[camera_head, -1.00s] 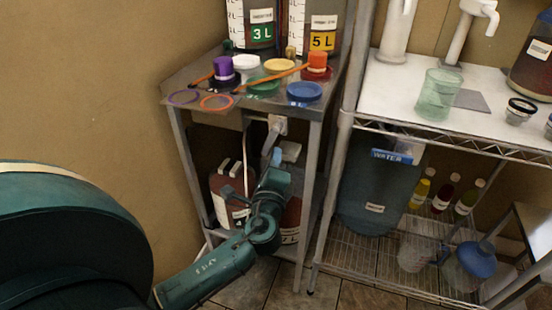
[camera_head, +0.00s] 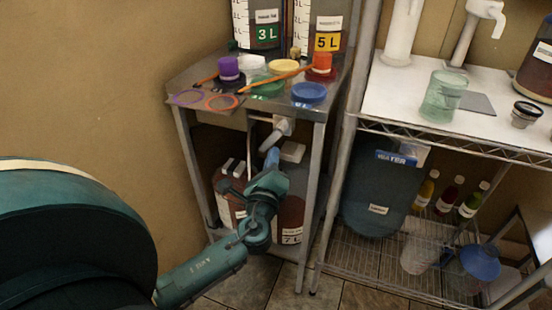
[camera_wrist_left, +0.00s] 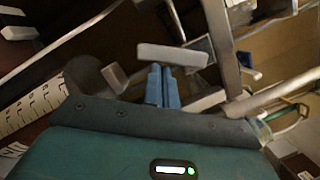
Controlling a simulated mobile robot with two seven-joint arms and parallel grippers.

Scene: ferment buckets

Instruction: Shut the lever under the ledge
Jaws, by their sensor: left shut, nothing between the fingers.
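A pale grey lever (camera_head: 269,141) hangs slanting from a whitish fitting (camera_head: 283,125) under the front ledge of the small metal table (camera_head: 233,118). My left gripper (camera_head: 272,157) is below the ledge, its blue fingertips just under the lever's lower end in the head view. In the left wrist view the blue fingers (camera_wrist_left: 162,86) are pressed together and empty. A pale bar (camera_wrist_left: 172,55), perhaps the lever, crosses just beyond their tips. I cannot tell whether they touch it. My right gripper is not in view.
Two jugs stand beneath the table; the 7 L one (camera_head: 291,217) is partly behind my arm. A white block (camera_head: 293,151) is right of the fingertips. Caps, rings and an orange stick (camera_head: 275,78) lie on top. A wire shelf (camera_head: 345,255) stands to the right.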

